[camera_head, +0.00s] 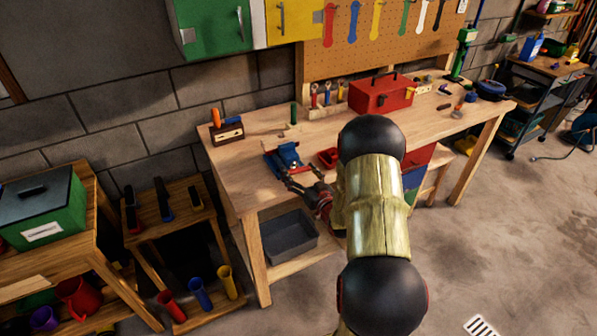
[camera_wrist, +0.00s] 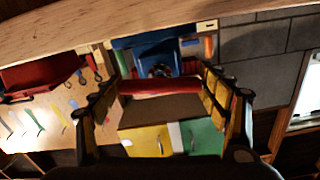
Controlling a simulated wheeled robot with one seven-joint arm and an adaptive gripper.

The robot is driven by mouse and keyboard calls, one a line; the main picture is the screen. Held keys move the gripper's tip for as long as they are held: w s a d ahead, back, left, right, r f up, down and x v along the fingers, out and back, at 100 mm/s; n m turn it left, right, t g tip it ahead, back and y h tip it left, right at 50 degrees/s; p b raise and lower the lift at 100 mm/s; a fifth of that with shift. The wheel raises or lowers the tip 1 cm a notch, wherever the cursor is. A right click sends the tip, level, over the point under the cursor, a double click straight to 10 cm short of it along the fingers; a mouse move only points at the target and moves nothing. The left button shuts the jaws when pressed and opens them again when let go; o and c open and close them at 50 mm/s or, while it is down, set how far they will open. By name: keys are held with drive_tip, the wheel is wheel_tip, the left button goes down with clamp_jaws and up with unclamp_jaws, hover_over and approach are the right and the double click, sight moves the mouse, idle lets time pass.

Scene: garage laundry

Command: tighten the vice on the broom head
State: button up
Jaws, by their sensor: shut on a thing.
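The blue vice (camera_head: 287,155) is on the workbench near its front edge, left of the middle. It also shows at the top middle of the wrist view (camera_wrist: 158,62), partly behind a red bar (camera_wrist: 160,86). My gripper (camera_head: 295,174) is at the near side of the vice, and its fingers show on both sides of the red bar in the wrist view. It is shut on this bar, with the fingers apart at its two ends. I cannot tell whether the bar is the vice's handle. The broom head cannot be made out clearly in either view.
A small red tray (camera_head: 327,158) is close to the right of the vice. A red toolbox (camera_head: 381,95) stands farther back on the workbench (camera_head: 240,180). A wooden holder (camera_head: 228,133) is at left. A grey bin (camera_head: 289,236) is on the shelf below.

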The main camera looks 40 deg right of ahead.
drive_tip(key=shift+m, duration=0.7)
drive_tip(key=shift+f, duration=0.1)
drive_tip(key=o, duration=1.2)
drive_tip(key=shift+c, duration=0.2)
drive_tip(key=shift+s, duration=0.1)
drive_tip(key=v, duration=1.2)
